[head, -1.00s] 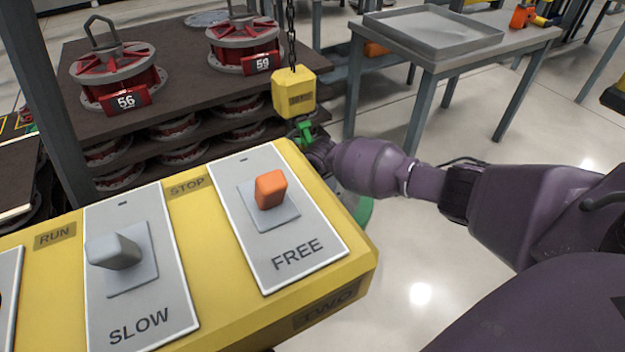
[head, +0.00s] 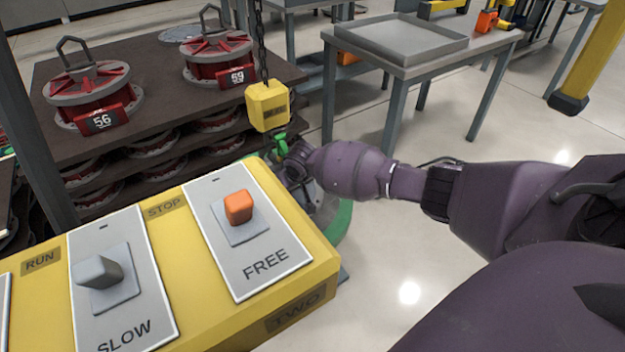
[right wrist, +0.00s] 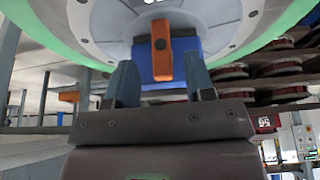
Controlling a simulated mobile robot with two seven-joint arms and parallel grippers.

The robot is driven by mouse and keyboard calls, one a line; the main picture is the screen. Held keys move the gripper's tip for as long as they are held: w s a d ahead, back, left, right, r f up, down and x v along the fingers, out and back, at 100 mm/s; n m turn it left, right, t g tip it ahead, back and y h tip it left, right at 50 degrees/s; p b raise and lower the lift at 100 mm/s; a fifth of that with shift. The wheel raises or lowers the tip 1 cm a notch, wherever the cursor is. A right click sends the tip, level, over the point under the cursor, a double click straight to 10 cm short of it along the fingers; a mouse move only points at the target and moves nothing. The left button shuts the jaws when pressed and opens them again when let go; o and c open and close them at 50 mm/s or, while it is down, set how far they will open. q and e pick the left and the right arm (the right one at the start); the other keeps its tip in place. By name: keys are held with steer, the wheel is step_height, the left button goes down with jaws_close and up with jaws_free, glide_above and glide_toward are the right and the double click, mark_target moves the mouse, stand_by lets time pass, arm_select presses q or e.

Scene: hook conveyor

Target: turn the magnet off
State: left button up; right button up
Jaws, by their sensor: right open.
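The magnet, a grey disc with a green rim (head: 341,222), hangs below a yellow hook block (head: 268,106) with a green hook (head: 279,144) on a chain. My right arm hides much of it in the head view. In the right wrist view the magnet's green rim (right wrist: 45,35) fills the top, and an orange lever (right wrist: 162,52) stands in front of a blue block (right wrist: 187,47) on it. My right gripper (right wrist: 160,82) is open, its two fingers on either side of the lever's lower end. Whether they touch it I cannot tell. My left gripper is not in view.
A yellow control box (head: 190,240) with RUN, STOP, SLOW and FREE labels fills the front left. Red round units (head: 92,88) stand on a dark rack behind it. A table with a grey tray (head: 415,40) is at the back. Open floor lies at right.

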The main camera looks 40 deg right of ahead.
steer(key=s+a+p, duration=0.1)
steer(key=s+p, duration=0.2)
steer(key=s, duration=0.8)
steer(key=shift+s+p, duration=0.35)
steer(key=shift+p, duration=0.05)
steer(key=shift+f, duration=0.15)
